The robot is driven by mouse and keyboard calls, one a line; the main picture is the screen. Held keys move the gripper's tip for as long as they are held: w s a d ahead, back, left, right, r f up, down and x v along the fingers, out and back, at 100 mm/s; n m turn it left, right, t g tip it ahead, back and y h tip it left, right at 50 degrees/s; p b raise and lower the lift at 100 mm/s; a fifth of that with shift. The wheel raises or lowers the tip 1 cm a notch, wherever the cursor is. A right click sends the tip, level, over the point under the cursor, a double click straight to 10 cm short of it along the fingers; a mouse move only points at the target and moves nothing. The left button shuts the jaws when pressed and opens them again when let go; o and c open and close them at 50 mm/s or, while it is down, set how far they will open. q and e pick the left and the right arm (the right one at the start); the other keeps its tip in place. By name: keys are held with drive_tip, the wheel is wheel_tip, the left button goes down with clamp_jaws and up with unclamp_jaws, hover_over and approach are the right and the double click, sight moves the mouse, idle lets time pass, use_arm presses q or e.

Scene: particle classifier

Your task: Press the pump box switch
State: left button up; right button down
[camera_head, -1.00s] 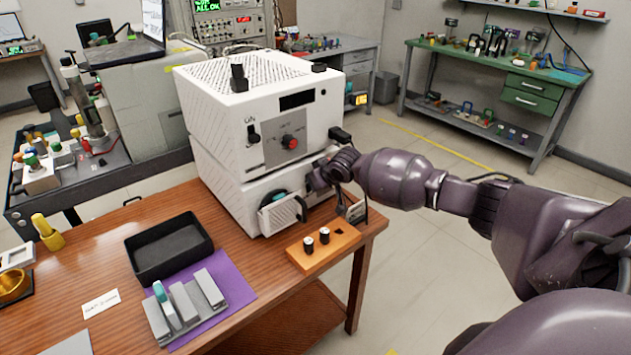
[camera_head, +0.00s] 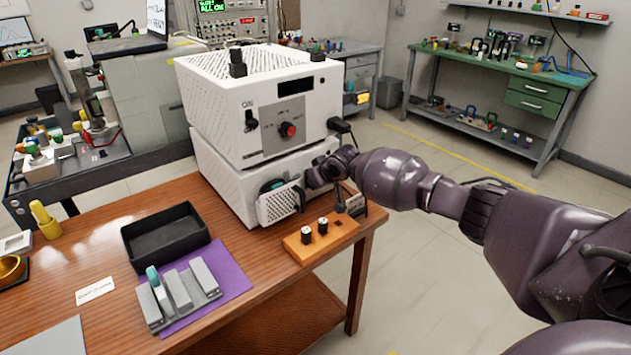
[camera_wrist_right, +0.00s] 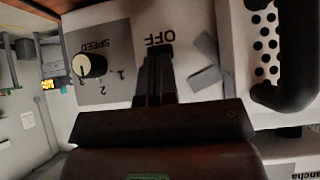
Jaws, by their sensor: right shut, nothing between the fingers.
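The pump box (camera_head: 222,178) is the lower of two stacked white boxes on the wooden table; its front carries a perforated handle panel (camera_head: 279,204). My right gripper (camera_head: 318,178) is at the right part of that front and hides much of it in the head view. In the right wrist view my right gripper (camera_wrist_right: 157,57) is shut and empty, its tips right at the front panel under the OFF label (camera_wrist_right: 159,34). The tips cover the switch spot, so I cannot tell the switch's position or whether they touch it. My left gripper is not in view.
A SPEED knob (camera_wrist_right: 91,66) is beside the tips, and a black handle (camera_wrist_right: 283,60) is on the other side. The upper box (camera_head: 262,105) has a red knob and an ON switch. An orange block (camera_head: 321,240) with small black-and-white pieces stands before the pump box.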

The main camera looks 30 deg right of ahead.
drive_tip(key=shift+w+r, duration=0.1)
use_arm(q)
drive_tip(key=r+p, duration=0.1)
drive_tip(key=p, duration=0.2)
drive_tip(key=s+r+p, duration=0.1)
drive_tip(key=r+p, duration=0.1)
drive_tip(key=p, duration=0.1)
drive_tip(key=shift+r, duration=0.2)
use_arm(e)
drive_tip(key=w+r+v, duration=0.1)
drive_tip(key=r+v, duration=0.1)
drive_tip(key=v, duration=1)
drive_tip(key=shift+r, duration=0.2)
drive_tip(key=shift+w, duration=0.15)
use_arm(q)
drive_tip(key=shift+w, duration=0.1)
